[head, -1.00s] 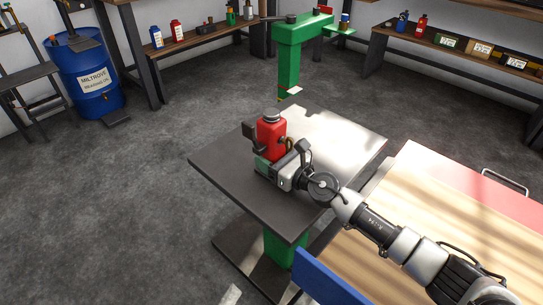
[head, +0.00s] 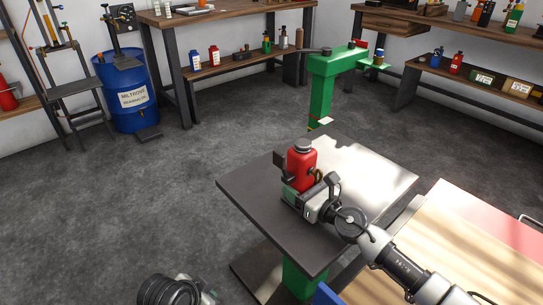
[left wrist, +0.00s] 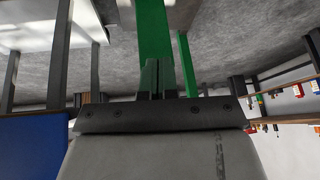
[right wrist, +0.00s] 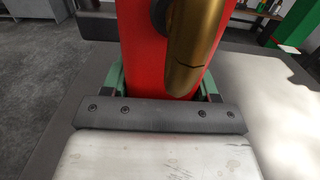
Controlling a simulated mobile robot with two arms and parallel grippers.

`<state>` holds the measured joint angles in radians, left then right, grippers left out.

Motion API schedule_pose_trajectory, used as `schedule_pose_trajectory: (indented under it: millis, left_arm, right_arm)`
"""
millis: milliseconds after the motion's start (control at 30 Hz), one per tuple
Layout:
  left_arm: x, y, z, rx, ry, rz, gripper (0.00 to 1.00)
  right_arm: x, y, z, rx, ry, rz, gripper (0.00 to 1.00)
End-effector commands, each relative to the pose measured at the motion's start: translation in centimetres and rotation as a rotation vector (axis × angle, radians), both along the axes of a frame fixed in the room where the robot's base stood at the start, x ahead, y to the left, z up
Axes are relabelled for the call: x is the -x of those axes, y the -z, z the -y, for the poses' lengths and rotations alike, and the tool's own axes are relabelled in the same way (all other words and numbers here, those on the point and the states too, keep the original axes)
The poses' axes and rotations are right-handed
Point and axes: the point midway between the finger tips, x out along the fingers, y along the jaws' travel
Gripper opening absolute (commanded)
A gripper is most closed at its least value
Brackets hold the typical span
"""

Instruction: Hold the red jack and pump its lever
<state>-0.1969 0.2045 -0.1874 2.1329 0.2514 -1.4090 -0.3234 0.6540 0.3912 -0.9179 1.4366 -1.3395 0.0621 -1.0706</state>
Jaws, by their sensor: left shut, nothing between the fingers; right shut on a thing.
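The red jack (head: 302,166) stands upright on the dark table (head: 246,212), with a dark round cap on top. My right gripper (head: 292,189) is shut around the jack low on its body. In the right wrist view the red jack body (right wrist: 135,50) fills the space between the green fingers, and a brass-coloured part (right wrist: 190,50) sticks out in front of it. I cannot make out the lever clearly. The left arm shows at the bottom edge of the head view. In the left wrist view my left gripper (left wrist: 156,80) is shut and empty, away from the jack.
A green post stand (head: 322,95) stands behind the table. A wooden-topped bench with a red part (head: 490,215) is at the right. A blue drum (head: 130,90) and shelves with bottles line the back wall. The floor left of the table is clear.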

Motion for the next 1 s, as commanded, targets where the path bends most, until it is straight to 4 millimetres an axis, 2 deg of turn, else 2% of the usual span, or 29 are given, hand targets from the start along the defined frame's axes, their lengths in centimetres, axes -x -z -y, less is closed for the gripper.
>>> schedule_pose_trajectory:
  millis: [33, 100, 300, 433, 600, 700, 800, 1000]
  left_arm:
    - [-2.1, -2.3, 0.4, -0.008, 0.081, 0.058, 0.0]
    - [-4.1, -5.3, 1.1, -0.021, 0.203, 0.126, 0.0]
    - [-8.1, -14.1, 2.8, -0.105, 0.555, 0.327, 0.0]
    - [-9.4, -19.9, 3.6, -0.196, 0.785, 0.459, 0.0]
    - [-9.6, -26.8, 4.3, -0.346, 1.068, 0.61, 0.0]
    - [-9.1, -29.9, 4.4, -0.43, 1.206, 0.677, 0.0]
    - [-8.7, -32.0, 4.5, -0.499, 1.309, 0.724, 0.0]
    - [-8.1, -33.9, 4.5, -0.568, 1.408, 0.764, 0.0]
  right_arm:
    - [0.0, 0.1, 0.0, 0.0, -0.001, -0.001, 0.0]
    - [0.0, 0.1, 0.0, 0.0, -0.001, -0.001, 0.0]
    - [0.0, 0.1, 0.0, 0.0, -0.001, -0.001, 0.0]
    - [0.0, 0.1, 0.0, 0.0, -0.001, -0.001, 0.0]
    - [0.0, 0.1, 0.0, 0.0, -0.001, -0.001, 0.0]
    - [0.0, 0.1, 0.0, 0.0, -0.001, -0.001, 0.0]
    - [0.0, 0.1, 0.0, 0.0, -0.001, -0.001, 0.0]
    - [0.0, 0.1, 0.0, 0.0, -0.001, -0.001, 0.0]
